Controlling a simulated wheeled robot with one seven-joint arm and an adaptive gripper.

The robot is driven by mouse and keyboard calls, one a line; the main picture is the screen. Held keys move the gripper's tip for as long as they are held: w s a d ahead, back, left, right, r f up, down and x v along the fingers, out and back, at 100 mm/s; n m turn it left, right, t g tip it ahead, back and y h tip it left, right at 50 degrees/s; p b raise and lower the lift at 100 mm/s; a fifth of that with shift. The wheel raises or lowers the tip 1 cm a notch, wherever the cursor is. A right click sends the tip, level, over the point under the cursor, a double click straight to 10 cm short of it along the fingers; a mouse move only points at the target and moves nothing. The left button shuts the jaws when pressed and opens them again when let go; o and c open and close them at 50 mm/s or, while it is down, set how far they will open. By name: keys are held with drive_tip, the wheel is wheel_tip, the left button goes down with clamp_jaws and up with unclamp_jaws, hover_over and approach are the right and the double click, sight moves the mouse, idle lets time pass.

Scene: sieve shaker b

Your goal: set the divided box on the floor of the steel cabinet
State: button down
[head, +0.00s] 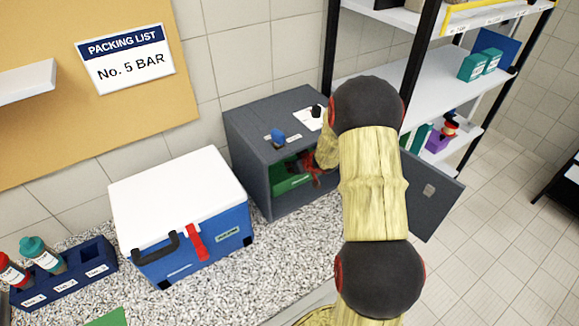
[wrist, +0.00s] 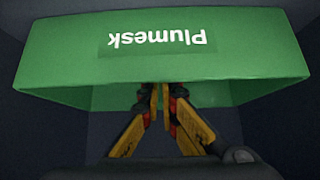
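A green box (head: 287,182) labelled "Plumesk" is inside the grey steel cabinet (head: 249,147), low in its open front. In the wrist view the green box (wrist: 260,62) fills the upper part, its label upside down. I cannot see any dividers in it. My gripper (wrist: 161,88) reaches into the cabinet, its fingertips close together at the middle of the box's near rim, apparently pinching the wall. In the head view my arm covers part of the opening. Whether the box's underside touches the cabinet floor is hidden.
The cabinet door (head: 428,195) stands open to the right. A blue and white cooler (head: 180,210) stands left of the cabinet on the speckled counter (head: 285,255). A dark blue compartmented rack (head: 70,275) holds bottles at far left. A shelf unit (head: 440,85) stands behind right.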

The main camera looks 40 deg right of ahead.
drive_tip(key=c, duration=2.4)
unclamp_jaws()
drive_tip(key=shift+s+a, duration=0.1)
drive_tip(key=o, duration=0.4)
drive_tip(key=shift+c, duration=0.2)
drive_tip(key=p+v, duration=0.4)
drive_tip(key=v, duration=0.8)
